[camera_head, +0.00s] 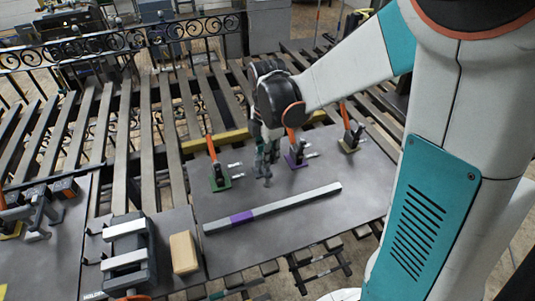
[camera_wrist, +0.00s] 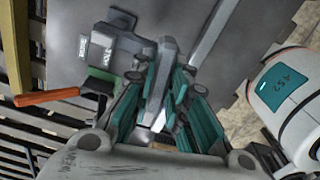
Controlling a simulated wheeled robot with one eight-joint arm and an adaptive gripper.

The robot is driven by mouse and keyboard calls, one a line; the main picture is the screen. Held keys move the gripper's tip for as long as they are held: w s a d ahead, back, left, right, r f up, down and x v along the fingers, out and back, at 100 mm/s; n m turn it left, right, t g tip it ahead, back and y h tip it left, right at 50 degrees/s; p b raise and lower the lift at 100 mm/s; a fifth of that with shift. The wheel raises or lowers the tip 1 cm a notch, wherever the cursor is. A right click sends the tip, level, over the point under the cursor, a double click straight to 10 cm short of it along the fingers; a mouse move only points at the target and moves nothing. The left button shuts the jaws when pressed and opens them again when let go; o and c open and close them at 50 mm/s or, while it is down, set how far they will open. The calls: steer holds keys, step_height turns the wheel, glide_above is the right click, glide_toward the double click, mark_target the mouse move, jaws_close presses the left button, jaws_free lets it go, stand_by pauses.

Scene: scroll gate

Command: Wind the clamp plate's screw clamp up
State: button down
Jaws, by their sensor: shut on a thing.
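The grey clamp plate (camera_head: 330,168) carries toggle clamps with orange handles: a green-based clamp (camera_head: 220,178), a purple-based clamp (camera_head: 295,150) and a yellow-based clamp (camera_head: 351,138). My gripper (camera_head: 266,165) points down between the green and purple ones. In the wrist view its teal fingers (camera_wrist: 160,90) are shut on a grey faceted piece (camera_wrist: 167,48). I cannot tell for sure whether this piece is the screw clamp. The green-based clamp's orange handle (camera_wrist: 48,97) lies left of the fingers there. The piece's lower end is partly hidden by the fingers.
A long grey bar with a purple band (camera_head: 242,217) lies across the plate, in front of my gripper. A grey vise-like fixture (camera_head: 128,228) and a tan block (camera_head: 184,252) stand left of the plate. Slatted rollers and a black iron railing (camera_head: 70,55) lie behind.

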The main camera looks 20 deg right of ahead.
stand_by(0.4)
steer(key=c, duration=1.6)
jaws_free()
steer(key=shift+o, duration=0.2)
steer(key=shift+r, duration=0.1)
step_height(320, 180, up, 12)
steer(key=shift+s, duration=0.1)
